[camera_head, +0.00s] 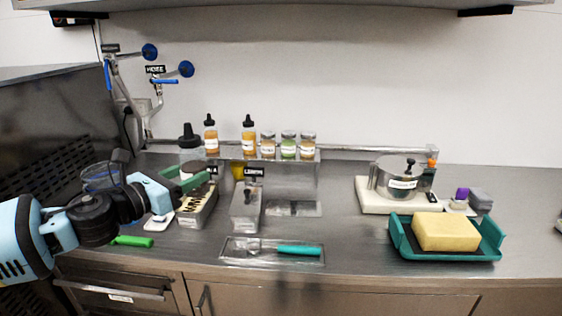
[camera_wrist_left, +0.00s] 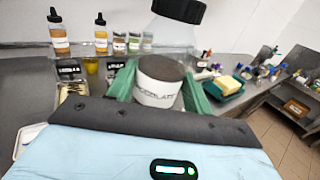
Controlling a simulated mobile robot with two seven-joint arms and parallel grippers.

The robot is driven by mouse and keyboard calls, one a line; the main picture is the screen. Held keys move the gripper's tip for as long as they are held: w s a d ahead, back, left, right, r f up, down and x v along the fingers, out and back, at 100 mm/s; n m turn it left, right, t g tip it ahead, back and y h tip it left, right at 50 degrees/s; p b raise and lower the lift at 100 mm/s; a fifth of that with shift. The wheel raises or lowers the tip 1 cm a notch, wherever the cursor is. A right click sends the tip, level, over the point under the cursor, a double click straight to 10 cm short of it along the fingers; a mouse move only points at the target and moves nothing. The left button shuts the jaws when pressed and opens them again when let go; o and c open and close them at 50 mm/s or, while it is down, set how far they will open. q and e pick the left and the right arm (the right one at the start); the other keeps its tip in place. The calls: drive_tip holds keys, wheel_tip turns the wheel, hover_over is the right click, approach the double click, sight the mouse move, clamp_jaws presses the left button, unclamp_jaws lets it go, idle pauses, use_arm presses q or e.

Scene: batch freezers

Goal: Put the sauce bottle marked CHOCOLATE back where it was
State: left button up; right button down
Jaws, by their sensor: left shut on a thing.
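The sauce bottle is clear with a black cap (camera_head: 190,137). In the left wrist view its white label (camera_wrist_left: 156,92) is partly readable as CHOCOLATE. My left gripper (camera_head: 190,181) is shut on the bottle, with its green fingers on both sides of the body, also in the left wrist view (camera_wrist_left: 160,88). The bottle is roughly upright, near the left end of the metal shelf (camera_head: 285,155). Its lower part is hidden behind the gripper in the head view, and I cannot tell its height above the counter. My right gripper is not in view.
Two black-capped sauce bottles (camera_head: 211,137) (camera_head: 249,137) and several jars (camera_head: 288,146) stand on the shelf. Metal bins (camera_head: 246,212) stand in front. A tray with a teal-handled tool (camera_head: 298,250) lies nearer. A teal tray (camera_head: 480,250) holds a yellow block (camera_head: 446,232) at right.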

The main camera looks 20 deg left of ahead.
use_arm(q)
drive_tip(key=s+d+f+y, duration=0.25)
drive_tip(key=d+f, duration=0.45)
drive_tip(key=f, duration=0.6)
drive_tip(key=s+d+f+n+y, duration=0.3)
drive_tip(key=s+d+f, duration=0.2)
drive_tip(key=s+d, duration=0.3)
drive_tip(key=shift+s+d+f+n+t, duration=0.3)
drive_tip(key=shift+d+f+t, duration=0.1)
